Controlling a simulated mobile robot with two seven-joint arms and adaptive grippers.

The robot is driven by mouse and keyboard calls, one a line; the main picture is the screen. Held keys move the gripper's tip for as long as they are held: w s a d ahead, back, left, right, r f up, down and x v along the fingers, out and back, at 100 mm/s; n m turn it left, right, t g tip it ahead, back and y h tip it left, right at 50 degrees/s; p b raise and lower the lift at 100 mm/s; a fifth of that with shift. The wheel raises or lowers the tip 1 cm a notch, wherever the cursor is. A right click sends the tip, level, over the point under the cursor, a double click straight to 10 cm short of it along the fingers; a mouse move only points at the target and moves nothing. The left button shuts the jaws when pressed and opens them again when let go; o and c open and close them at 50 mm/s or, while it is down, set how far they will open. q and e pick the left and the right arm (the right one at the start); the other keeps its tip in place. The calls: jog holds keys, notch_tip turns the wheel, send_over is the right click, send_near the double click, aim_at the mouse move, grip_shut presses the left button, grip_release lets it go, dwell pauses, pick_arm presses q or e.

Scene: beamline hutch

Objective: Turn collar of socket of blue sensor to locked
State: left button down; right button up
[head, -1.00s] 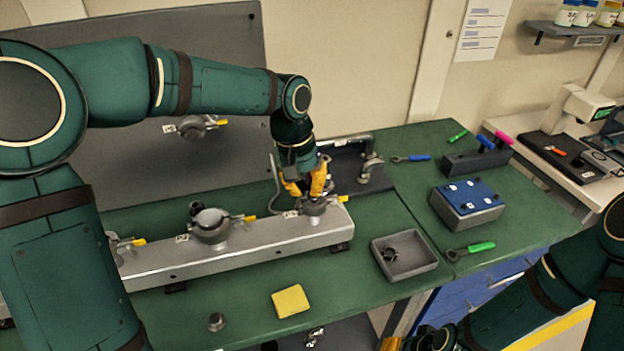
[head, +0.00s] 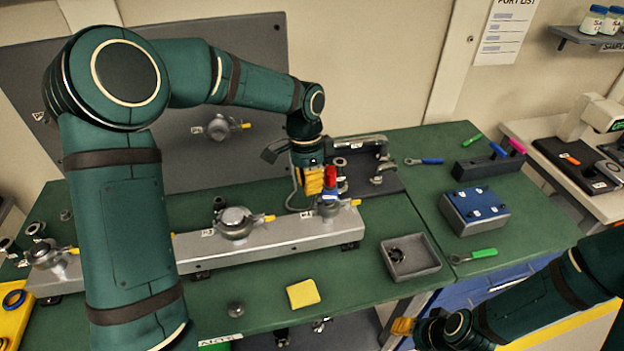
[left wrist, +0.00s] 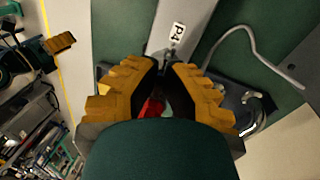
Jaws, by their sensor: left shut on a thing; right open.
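The blue sensor (head: 329,193), with a red top, stands at the socket (head: 328,208) on the right end of the grey rail. The socket's yellow collar handle (head: 355,202) points right. My left gripper (head: 316,185) is at the sensor, its yellow fingers shut on it. In the left wrist view a red part (left wrist: 152,107) shows between the fingers of the left gripper (left wrist: 169,65); the socket is hidden there, and the P4 label (left wrist: 178,34) lies beyond the tips. My right gripper (head: 403,327) is open at the bottom, away from the rail.
The rail (head: 275,238) bears another socket (head: 235,222) with a yellow handle. A grey bin (head: 411,258), a yellow pad (head: 302,294) and a round knob (head: 236,310) lie in front. A blue-topped box (head: 474,208) and a green-handled tool (head: 482,254) are at right. A dark bracket (head: 365,180) stands behind.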

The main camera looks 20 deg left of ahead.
pick_arm(q)
jog(key=shift+w+a+m+p, duration=0.2)
jog(key=shift+m+p, duration=0.1)
jog(key=shift+m, duration=0.3)
jog(key=shift+w+a+m+p, duration=0.1)
jog(key=shift+w+m+p, duration=0.15)
jog(key=shift+m, duration=0.35)
jog(key=c, duration=1.1)
grip_release()
jog(key=shift+o, duration=0.2)
jog(key=shift+w, duration=0.1)
notch_tip(320, 180, up, 12)
jog(key=w+a, duration=0.1)
jog(key=shift+w, duration=0.4)
jog(key=shift+f, duration=0.15)
